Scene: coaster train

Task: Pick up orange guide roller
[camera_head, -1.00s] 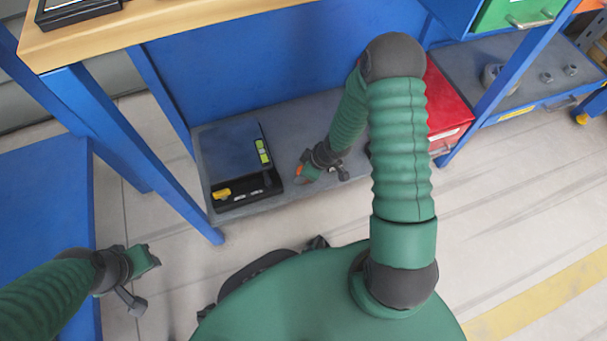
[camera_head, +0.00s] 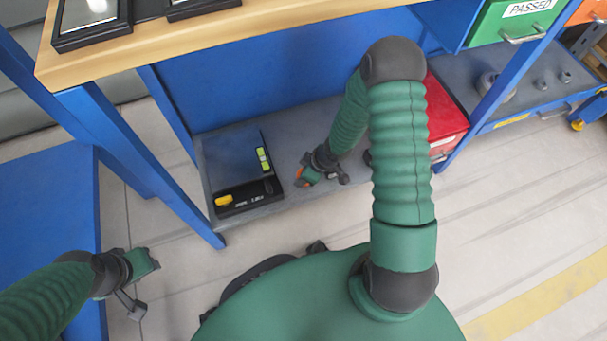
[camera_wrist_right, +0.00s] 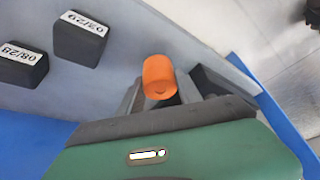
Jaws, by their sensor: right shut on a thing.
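The orange guide roller (camera_wrist_right: 160,77) is a small orange cylinder between the fingers of my right gripper (camera_wrist_right: 165,95) in the right wrist view. My right gripper is shut on it, low over the grey lower shelf. In the head view a bit of the orange roller (camera_head: 301,173) shows at the tip of my right gripper (camera_head: 304,178), just right of the black tray. My left gripper (camera_head: 152,262) is at the lower left, away from the shelf, beside the blue surface. Its jaws are too small to tell if they are open.
A black tray (camera_head: 243,203) with yellow items lies on the grey shelf (camera_head: 290,140). A red box (camera_head: 442,115) stands farther right. Two black labelled blocks (camera_wrist_right: 80,38) sit beside the roller. The wooden tabletop (camera_head: 180,40) overhangs the shelf; a blue leg (camera_head: 160,190) stands at the left.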

